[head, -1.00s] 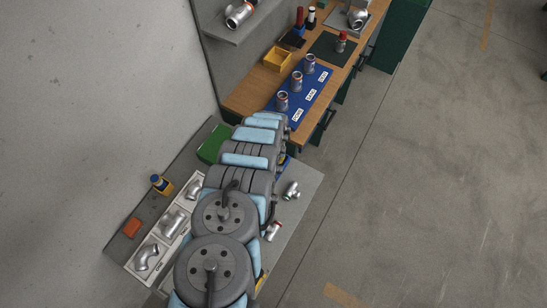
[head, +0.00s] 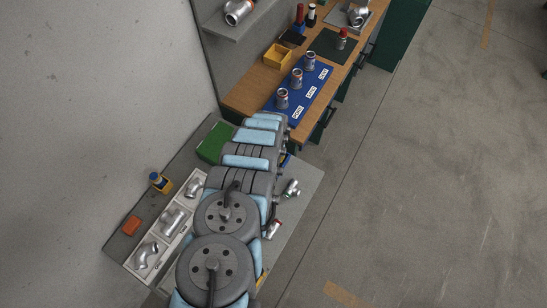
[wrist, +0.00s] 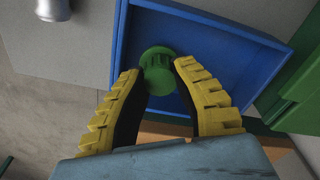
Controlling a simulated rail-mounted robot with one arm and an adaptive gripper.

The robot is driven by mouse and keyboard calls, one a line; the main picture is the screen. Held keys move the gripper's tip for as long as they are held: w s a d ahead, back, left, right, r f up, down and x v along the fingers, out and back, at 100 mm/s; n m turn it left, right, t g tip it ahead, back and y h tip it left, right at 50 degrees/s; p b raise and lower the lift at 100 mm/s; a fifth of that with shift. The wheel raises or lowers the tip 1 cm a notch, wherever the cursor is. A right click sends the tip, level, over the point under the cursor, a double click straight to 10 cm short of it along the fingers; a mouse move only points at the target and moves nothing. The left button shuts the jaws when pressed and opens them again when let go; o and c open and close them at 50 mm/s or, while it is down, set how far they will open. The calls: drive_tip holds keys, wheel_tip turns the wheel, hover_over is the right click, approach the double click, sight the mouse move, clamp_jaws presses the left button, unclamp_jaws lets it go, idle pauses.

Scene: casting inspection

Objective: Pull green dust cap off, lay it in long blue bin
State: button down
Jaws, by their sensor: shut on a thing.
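In the wrist view my gripper (wrist: 160,74) has its two yellow ridged fingers on either side of the green dust cap (wrist: 158,58) and is shut on it. The cap is round with a wider flange, and it shows over the inside of the long blue bin (wrist: 205,22). How high it is above the bin floor is hard to tell. A silver metal fitting (wrist: 52,8) is at the top left of the wrist view, apart from the gripper. In the head view my arm hides the gripper and most of the bin.
A white tray (head: 129,264) with elbows and a green bin (head: 216,142) are left. The workbench behind holds a blue mat (head: 318,92) with several fittings.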

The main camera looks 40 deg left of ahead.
drive_tip(key=shift+f+b, duration=0.3)
drive_tip(key=shift+f, duration=0.2)
drive_tip(key=c, duration=0.9)
unclamp_jaws()
drive_tip(key=shift+a, duration=0.1)
drive_tip(key=shift+r, duration=0.15)
drive_tip(key=shift+w+r, duration=0.1)
drive_tip(key=shift+r, duration=0.35)
drive_tip(key=shift+s+r, duration=0.15)
drive_tip(key=shift+r, duration=1.45)
drive_tip(key=shift+s+r, duration=0.15)
drive_tip(key=shift+r, duration=1.4)
